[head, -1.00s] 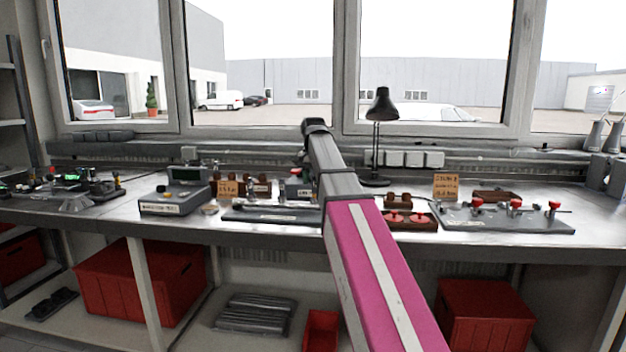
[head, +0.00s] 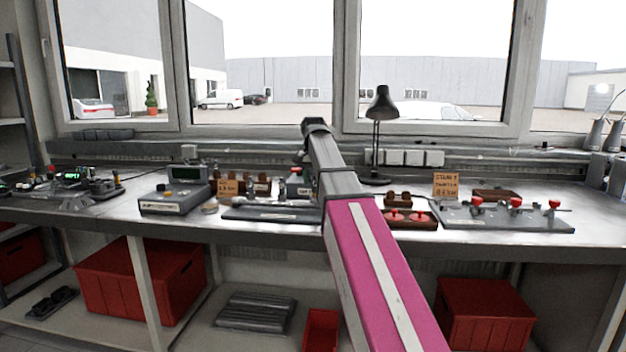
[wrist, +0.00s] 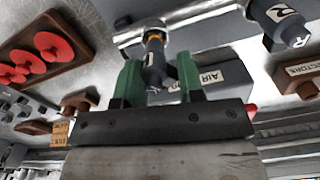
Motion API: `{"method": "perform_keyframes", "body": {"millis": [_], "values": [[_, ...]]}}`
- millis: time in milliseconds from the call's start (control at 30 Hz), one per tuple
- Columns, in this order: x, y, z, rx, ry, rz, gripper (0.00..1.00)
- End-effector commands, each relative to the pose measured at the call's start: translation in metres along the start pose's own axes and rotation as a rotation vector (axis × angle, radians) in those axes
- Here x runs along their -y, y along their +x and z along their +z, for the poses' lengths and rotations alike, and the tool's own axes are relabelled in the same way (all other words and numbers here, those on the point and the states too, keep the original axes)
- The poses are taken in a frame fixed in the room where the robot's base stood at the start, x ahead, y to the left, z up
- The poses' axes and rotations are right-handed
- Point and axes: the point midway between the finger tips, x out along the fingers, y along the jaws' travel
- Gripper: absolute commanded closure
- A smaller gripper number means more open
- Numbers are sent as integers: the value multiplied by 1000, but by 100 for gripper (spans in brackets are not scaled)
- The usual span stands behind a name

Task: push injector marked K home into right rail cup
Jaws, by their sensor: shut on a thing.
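In the wrist view my gripper (wrist: 159,66) has its two green fingers shut on a dark injector (wrist: 154,68) with an orange ring near its far end. That end meets the silver rail (wrist: 196,18) at the top of the picture. The cup there is mostly hidden, so I cannot tell how deep the injector sits. A grey cylinder (wrist: 281,20) with a white label reading R stands at the rail's other end. In the head view my arm hides the gripper and the injector.
A box marked AIR (wrist: 212,76) lies close beside the fingers. A brown tray with red discs (head: 412,225) is right of my arm. A grey plate with red knobs (head: 505,220) lies farther right. A desk lamp (head: 381,105) stands behind. A grey meter (head: 173,206) is left.

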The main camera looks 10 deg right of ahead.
Motion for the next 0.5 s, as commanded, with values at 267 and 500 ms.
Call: {"method": "perform_keyframes", "body": {"millis": [267, 500], "values": [[0, 5, 0, 0, 0, 0, 92], [0, 6, 0, 0, 0, 0, 92]]}}
